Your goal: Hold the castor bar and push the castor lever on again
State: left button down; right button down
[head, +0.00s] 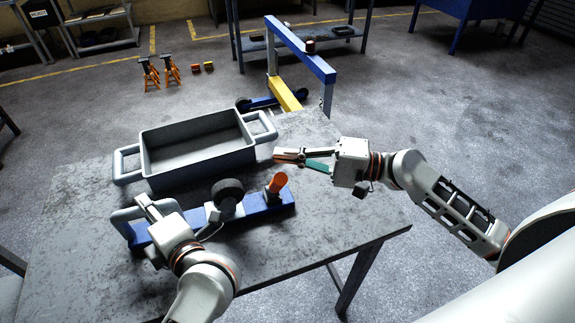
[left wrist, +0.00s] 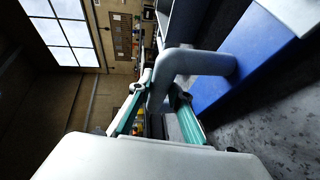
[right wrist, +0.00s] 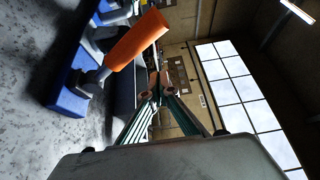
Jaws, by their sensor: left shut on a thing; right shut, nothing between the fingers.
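The castor bar (head: 255,207) is a blue beam lying on the grey table, with a grey loop handle (head: 122,222) at its left end and a black wheel (head: 228,192) near its middle. My left gripper (head: 145,203) is shut on the handle, which also shows between its fingers in the left wrist view (left wrist: 195,62). The castor lever, with an orange grip (head: 277,183), stands tilted near the bar's right end; it is close in the right wrist view (right wrist: 137,42). My right gripper (head: 283,156) is shut and empty, beyond the orange grip and apart from it.
A grey tray (head: 170,170) with two handles stands on the table behind the bar. A blue and yellow hoist frame (head: 300,47) stands behind the table. Orange jack stands (head: 150,74) are on the floor. The table's right front is clear.

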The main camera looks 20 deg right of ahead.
pick_arm(q)
jog(key=shift+f, duration=0.25)
pick_arm(e)
jog(key=w+f+v, duration=0.1)
jog(key=f+v, duration=0.1)
jog(key=v, duration=0.7)
jog(key=shift+d, duration=0.5)
jog(key=shift+s, duration=0.1)
pick_arm(q)
jog(key=c, duration=1.8)
grip_release()
jog(key=shift+r, duration=0.1)
